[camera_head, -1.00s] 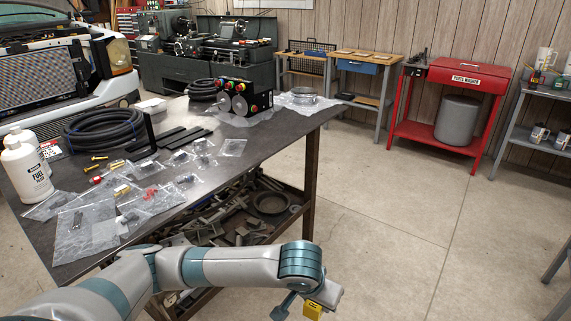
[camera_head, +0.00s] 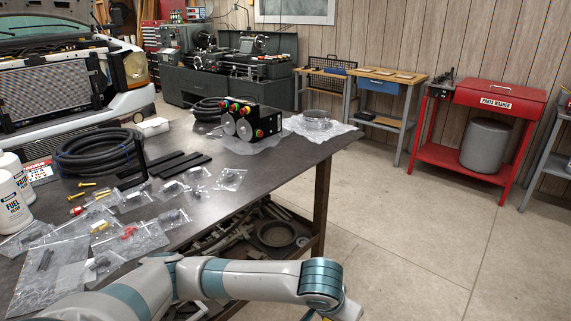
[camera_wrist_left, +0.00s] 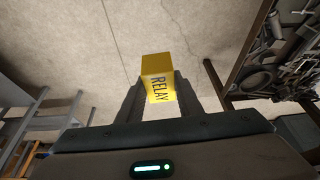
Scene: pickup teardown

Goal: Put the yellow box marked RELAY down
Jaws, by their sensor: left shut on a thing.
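The yellow box marked RELAY (camera_wrist_left: 158,72) is in the left wrist view, held between the two dark fingers of my left gripper (camera_wrist_left: 155,88). The RELAY lettering faces the wrist camera. Bare concrete floor shows behind the box, and I see no surface touching it. In the head view my left arm reaches across the bottom, beyond the front edge of the dark workbench (camera_head: 285,160). Its gripper is cut off by the lower frame edge, and only a thin trace of yellow (camera_head: 326,319) shows there. My right gripper is in neither view.
The workbench holds bagged small parts (camera_head: 140,240), a coiled black hose (camera_head: 98,152), black bars (camera_head: 180,164), white bottles (camera_head: 12,190) and a black control box (camera_head: 250,122). Its right front area is bare. A red parts washer (camera_head: 490,100) stands farther right, across open floor.

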